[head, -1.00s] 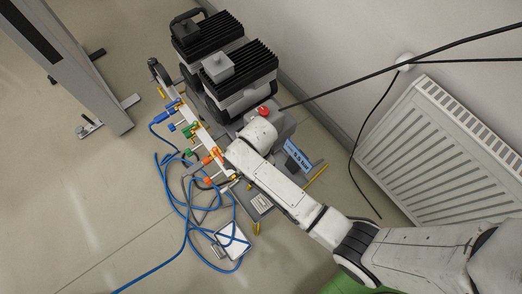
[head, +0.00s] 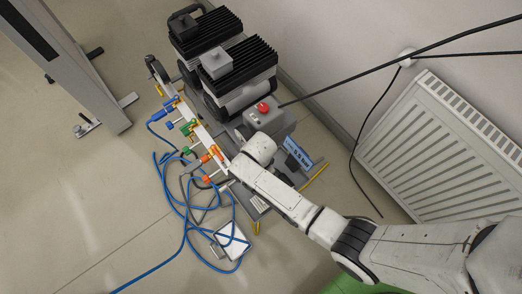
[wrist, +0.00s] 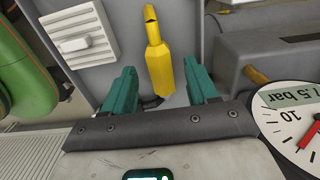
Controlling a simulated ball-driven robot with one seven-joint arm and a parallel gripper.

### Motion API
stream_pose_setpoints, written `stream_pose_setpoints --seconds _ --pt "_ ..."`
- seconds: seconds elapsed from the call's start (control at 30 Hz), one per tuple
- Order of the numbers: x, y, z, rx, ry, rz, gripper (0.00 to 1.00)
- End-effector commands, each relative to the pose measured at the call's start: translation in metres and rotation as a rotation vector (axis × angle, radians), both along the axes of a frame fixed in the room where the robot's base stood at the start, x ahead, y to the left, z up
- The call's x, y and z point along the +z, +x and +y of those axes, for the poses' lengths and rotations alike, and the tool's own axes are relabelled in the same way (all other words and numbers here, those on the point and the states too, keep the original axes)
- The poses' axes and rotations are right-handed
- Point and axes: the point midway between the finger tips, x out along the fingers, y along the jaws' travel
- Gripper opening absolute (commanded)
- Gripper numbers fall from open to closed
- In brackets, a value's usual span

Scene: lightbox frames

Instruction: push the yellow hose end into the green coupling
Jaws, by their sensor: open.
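My gripper (wrist: 160,86) is open, with two teal fingers in the wrist view. A yellow hose end (wrist: 158,62), with a narrow tip and wider body, shows between and beyond the fingers. Neither finger visibly touches it, and its depth relative to them is unclear. A green coupling (head: 187,128) sits on the light rail in the head view. A large green rounded part fills the wrist view's left edge; I cannot tell whether it is that coupling. In the head view the arm hides my gripper.
Black-finned pump units (head: 238,65) stand behind the rail. A grey box with a red button (head: 263,107) is close to my arm. Blue hose (head: 186,215) loops over the floor at left. A round gauge (wrist: 295,125) is right of my gripper. A radiator (head: 445,150) stands at right.

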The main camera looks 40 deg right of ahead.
Motion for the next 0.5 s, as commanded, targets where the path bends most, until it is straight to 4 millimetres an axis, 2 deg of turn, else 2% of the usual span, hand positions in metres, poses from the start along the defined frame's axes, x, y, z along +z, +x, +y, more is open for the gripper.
stream_pose_setpoints --seconds 0.13,0.47,0.5 --pt "-0.0109 0.0007 -0.0003 0.0 0.0 -0.001 0.58" --pt "-0.0109 0.0007 -0.0001 -0.001 0.0 -0.002 0.58" --pt "-0.0109 0.0007 -0.0001 -0.001 0.0 -0.001 0.55"
